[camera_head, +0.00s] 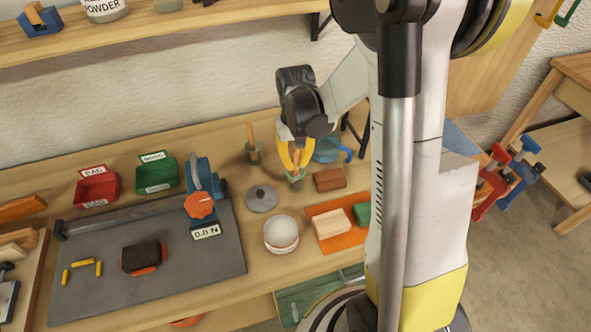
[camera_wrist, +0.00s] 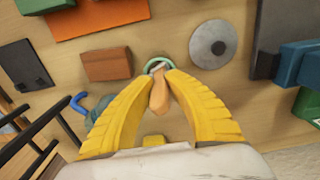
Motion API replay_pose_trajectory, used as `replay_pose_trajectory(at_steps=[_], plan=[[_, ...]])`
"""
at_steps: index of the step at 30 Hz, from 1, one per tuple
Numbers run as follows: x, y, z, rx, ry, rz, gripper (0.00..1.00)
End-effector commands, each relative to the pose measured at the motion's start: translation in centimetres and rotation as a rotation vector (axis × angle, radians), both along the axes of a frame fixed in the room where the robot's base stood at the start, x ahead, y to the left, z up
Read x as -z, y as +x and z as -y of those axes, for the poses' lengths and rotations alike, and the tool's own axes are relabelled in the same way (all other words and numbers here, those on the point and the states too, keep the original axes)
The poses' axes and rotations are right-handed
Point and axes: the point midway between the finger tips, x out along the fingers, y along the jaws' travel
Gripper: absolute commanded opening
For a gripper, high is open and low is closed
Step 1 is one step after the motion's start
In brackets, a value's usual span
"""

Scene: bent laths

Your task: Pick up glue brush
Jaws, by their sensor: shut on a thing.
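The glue brush, seen as a tan wooden handle (camera_wrist: 159,98), stands between my yellow fingers in the wrist view. Its lower end goes into a small green-rimmed holder (camera_wrist: 158,63) on the bench; the holder also shows in the head view (camera_head: 296,176). My gripper (camera_wrist: 160,74) is shut on the handle, pointing down over the bench; in the head view (camera_head: 296,166) it is at the back right of the bench. The brush's bristles are hidden. A second wooden handle (camera_head: 251,134) stands in another green holder to the left.
A grey lid (camera_head: 261,198), a white pot (camera_head: 281,235), a brown block (camera_head: 330,179) and a blue mug (camera_head: 328,148) are close by. An orange mat (camera_head: 345,243) bears blocks. A grey board (camera_head: 140,297) fills the left. A shelf (camera_head: 150,38) runs above.

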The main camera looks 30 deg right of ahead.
Motion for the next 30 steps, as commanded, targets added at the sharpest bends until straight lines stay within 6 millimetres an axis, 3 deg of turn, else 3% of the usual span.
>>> replay_pose_trajectory(at_steps=[8,21,30], plan=[[-0.5,0.0,0.0,0.000,0.000,0.000,0.00],[-8.7,0.0,0.0,0.000,0.000,0.000,0.00],[-10.0,0.0,0.0,0.000,0.000,0.000,0.00]])
